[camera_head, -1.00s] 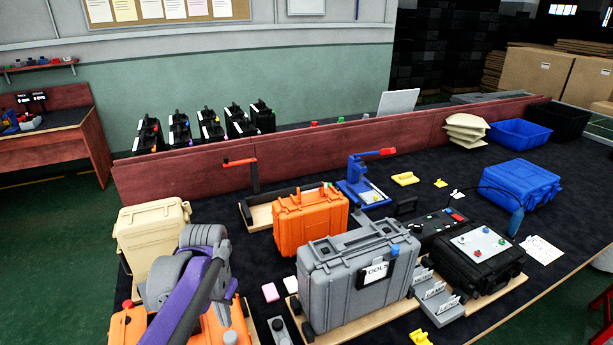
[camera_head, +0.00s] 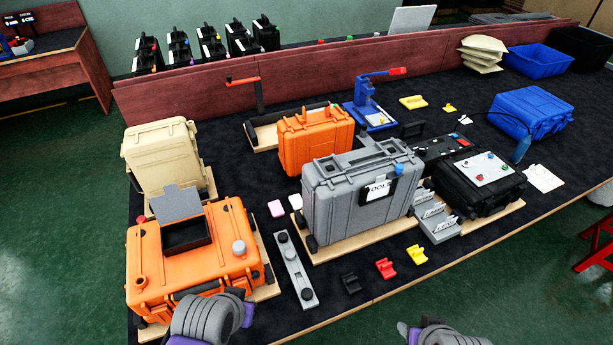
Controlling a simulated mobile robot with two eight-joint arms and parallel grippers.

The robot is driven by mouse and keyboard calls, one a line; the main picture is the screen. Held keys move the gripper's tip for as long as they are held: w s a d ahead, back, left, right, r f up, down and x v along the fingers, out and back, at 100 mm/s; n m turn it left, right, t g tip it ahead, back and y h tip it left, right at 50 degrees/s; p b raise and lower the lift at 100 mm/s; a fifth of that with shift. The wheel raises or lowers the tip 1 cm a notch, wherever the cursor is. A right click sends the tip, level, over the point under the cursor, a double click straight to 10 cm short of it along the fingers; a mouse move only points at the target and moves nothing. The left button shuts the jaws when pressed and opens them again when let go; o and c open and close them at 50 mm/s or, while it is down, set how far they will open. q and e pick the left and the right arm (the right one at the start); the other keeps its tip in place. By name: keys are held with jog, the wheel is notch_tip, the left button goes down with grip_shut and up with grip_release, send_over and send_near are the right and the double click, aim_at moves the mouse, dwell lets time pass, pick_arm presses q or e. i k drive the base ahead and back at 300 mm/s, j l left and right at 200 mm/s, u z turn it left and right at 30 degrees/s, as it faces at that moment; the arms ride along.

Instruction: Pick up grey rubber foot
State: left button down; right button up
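A small grey rounded piece (camera_head: 239,248) stands on the right part of the lid of the orange case (camera_head: 150,262) at the front left. It looks like the grey rubber foot, but its material cannot be told. A grey and purple part of my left arm shows at the bottom edge, in front of the orange case and apart from the grey piece. A grey part of my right arm shows at the bottom edge, right of the middle. The fingers of both grippers are out of view.
A black open box with a grey lid (camera_head: 178,204) sits on the orange case. A grey bar with black round knobs (camera_head: 295,270) lies to its right. A large grey case (camera_head: 335,205) stands in the middle. Black, red (camera_head: 385,268) and yellow small pieces lie at the front edge.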

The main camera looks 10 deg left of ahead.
aim_at(290, 255)
jog(key=j+u, duration=0.2)
jog(key=u, duration=0.15)
jog(key=j+u, duration=0.15)
jog(key=u, duration=0.2)
jog(key=j+u, duration=0.2)
jog(key=u, duration=0.15)
